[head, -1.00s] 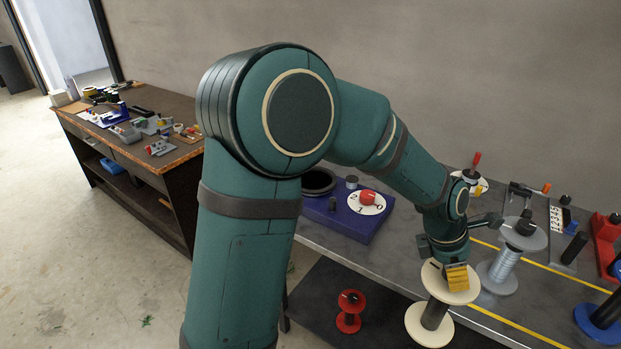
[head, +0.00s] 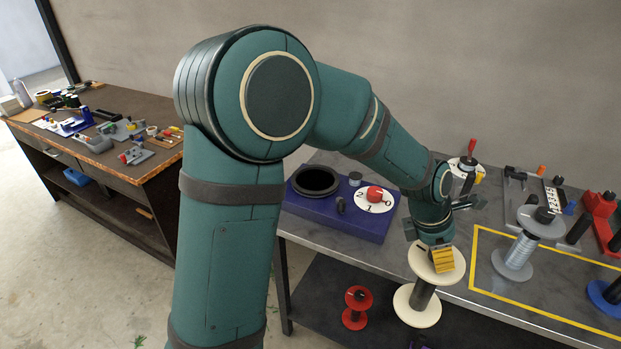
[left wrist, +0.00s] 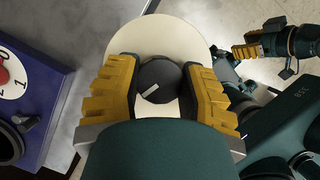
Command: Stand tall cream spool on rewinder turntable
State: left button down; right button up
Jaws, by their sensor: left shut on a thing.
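The tall cream spool (head: 418,306) has two cream flanges and a dark core. It hangs upright in front of the workbench's front edge in the head view. My left gripper (head: 441,258) is at its top. In the left wrist view, the yellow fingers of my left gripper (left wrist: 157,88) are shut on the dark hub (left wrist: 158,82), above the cream upper flange (left wrist: 160,38). My right gripper (left wrist: 262,45) shows at the upper right of that view, its jaws unclear. A white disc with a red-handled post (head: 466,165) stands behind my left wrist; I cannot tell if it is the turntable.
A blue box (head: 335,213) with a dark round well and a red-knobbed dial stands left on the grey workbench (head: 455,292). A grey spool (head: 520,250) stands inside a yellow outline, with blue and red items farther right. A red spool (head: 356,307) is below, on the lower shelf.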

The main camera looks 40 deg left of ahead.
aim_at(316, 181)
jog(key=j+z, duration=0.1)
jog(key=j, duration=0.3)
jog(key=k+j, duration=0.15)
jog(key=j, duration=0.2)
jog(key=j+z, duration=0.15)
jog(key=j, duration=0.25)
jog(key=k+j+z, duration=0.1)
jog(key=j, duration=0.25)
jog(key=k+j+z, duration=0.1)
jog(key=j, duration=0.35)
jog(key=k+j, duration=0.1)
jog(key=j, duration=0.3)
jog(key=k+j+z, duration=0.15)
jog(key=j, duration=0.3)
jog(key=k+j, duration=0.1)
jog(key=j, duration=0.3)
jog(key=i+z, duration=0.05)
